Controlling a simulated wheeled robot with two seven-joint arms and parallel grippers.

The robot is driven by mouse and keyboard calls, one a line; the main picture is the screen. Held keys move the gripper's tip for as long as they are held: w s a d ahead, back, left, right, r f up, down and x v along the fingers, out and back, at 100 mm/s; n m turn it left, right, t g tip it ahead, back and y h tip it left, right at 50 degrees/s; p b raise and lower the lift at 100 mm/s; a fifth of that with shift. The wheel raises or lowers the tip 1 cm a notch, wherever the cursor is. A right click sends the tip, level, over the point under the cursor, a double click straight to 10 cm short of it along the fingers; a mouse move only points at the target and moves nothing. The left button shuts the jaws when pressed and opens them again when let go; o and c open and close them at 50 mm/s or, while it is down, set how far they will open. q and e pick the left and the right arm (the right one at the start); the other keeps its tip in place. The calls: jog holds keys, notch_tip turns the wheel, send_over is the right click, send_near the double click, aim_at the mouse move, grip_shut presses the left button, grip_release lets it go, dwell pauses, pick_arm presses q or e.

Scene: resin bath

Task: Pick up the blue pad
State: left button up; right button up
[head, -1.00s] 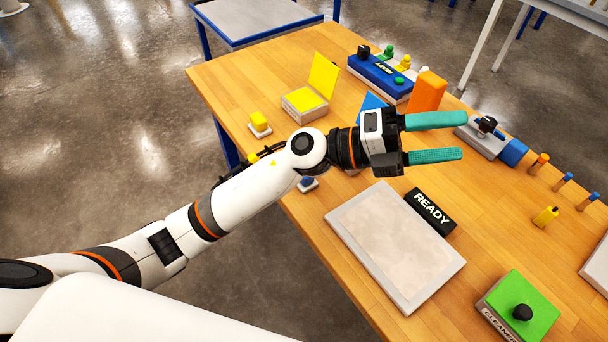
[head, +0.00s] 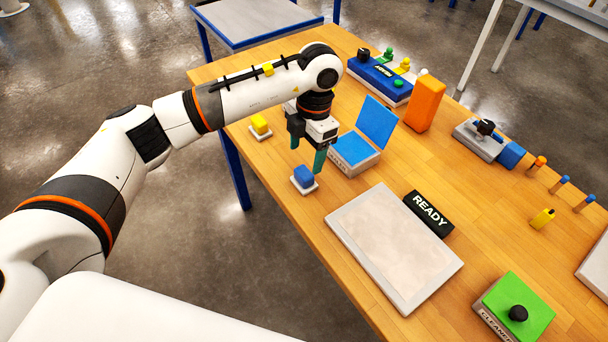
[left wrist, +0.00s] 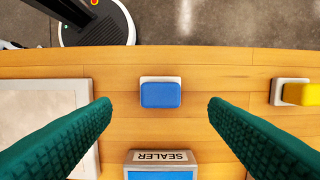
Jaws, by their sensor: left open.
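The blue pad (head: 303,174) is a small blue block on a white square base (head: 305,186) near the table's left edge. It also shows in the left wrist view (left wrist: 160,95), centred between the fingers and beyond their tips. My left gripper (head: 307,158) points down just above and behind the pad in the head view. Its teal fingers are open and empty, and they do not touch the pad. In the left wrist view the open fingers (left wrist: 160,103) stand on either side of it. My right gripper is not in view.
A blue-lidded box (head: 352,150) marked SEALER in the wrist view (left wrist: 160,157) stands close by. A yellow pad (head: 260,123) sits to the left. A pale flat panel (head: 395,245) and READY sign (head: 429,213) lie to the right. An orange block (head: 425,102) stands farther back.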

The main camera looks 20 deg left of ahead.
aim_at(304, 172)
pick_arm(q)
jog(key=shift+s+f, duration=0.1)
jog(key=shift+f, duration=0.8)
jog(key=f+p, duration=0.1)
jog(key=f, duration=0.1)
jog(key=f+p, duration=0.1)
jog(key=f, duration=0.2)
jog(key=shift+s+a, duration=0.1)
jog(key=shift+a, duration=0.1)
jog(key=shift+f, duration=0.25)
jog(key=c, duration=1.1)
